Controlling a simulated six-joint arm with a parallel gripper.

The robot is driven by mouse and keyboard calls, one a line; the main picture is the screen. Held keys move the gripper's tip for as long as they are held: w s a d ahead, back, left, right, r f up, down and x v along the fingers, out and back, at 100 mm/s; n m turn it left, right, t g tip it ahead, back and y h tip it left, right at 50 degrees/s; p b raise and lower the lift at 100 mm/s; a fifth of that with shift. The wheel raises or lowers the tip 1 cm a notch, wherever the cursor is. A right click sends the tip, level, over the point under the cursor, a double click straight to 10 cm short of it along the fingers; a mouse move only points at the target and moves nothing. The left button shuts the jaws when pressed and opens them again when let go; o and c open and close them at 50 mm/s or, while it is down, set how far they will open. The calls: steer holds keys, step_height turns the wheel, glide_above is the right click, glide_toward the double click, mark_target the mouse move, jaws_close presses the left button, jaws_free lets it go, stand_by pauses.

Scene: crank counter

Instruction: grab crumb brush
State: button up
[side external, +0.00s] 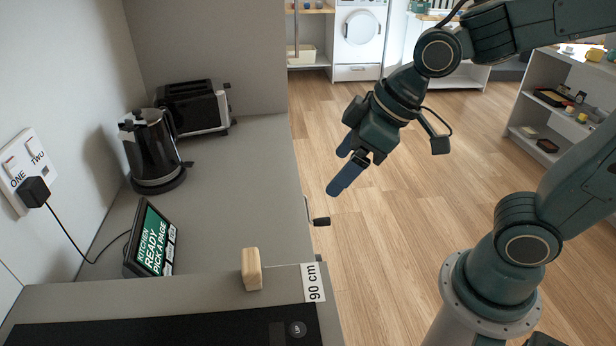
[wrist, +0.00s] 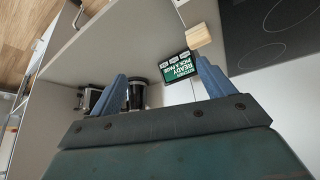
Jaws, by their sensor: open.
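A small light-wood block, which looks like the crumb brush (side external: 252,268), stands on the grey counter near the front edge, beside the "90 cm" label. It also shows in the wrist view (wrist: 198,36) at upper right, near the tip of the right-hand finger. Any bristles are too small to make out. My gripper (side external: 339,172) is open and empty, with two blue fingers pointing down and left. In the side view it is up and to the right of the block, well apart from it. The wrist view shows both fingers (wrist: 162,72) spread with nothing between them.
A tablet (side external: 152,241) stands left of the block, with its cable running to a wall socket (side external: 25,165). A kettle (side external: 152,150) and toaster (side external: 194,108) stand farther back. A crank handle (side external: 320,221) sticks out from the counter's side. A black hob (side external: 170,332) lies in front.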

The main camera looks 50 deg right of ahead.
mark_target(250, 260)
steer(key=w+a+f+n+g+y, duration=0.1)
steer(key=w+a+f+n+y, duration=0.1)
steer(key=a+f, duration=0.4)
steer(key=w+a+n, duration=0.1)
steer(key=w+a, duration=0.1)
steer(key=a, duration=0.1)
steer(key=shift+w+a+n, duration=0.15)
steer(key=shift+a+n, duration=0.25)
steer(key=shift+x, duration=4.25)
steer(key=shift+x, duration=2.6)
steer(key=c, duration=1.1)
steer(key=shift+o, duration=0.2)
steer(key=shift+a+r, duration=0.1)
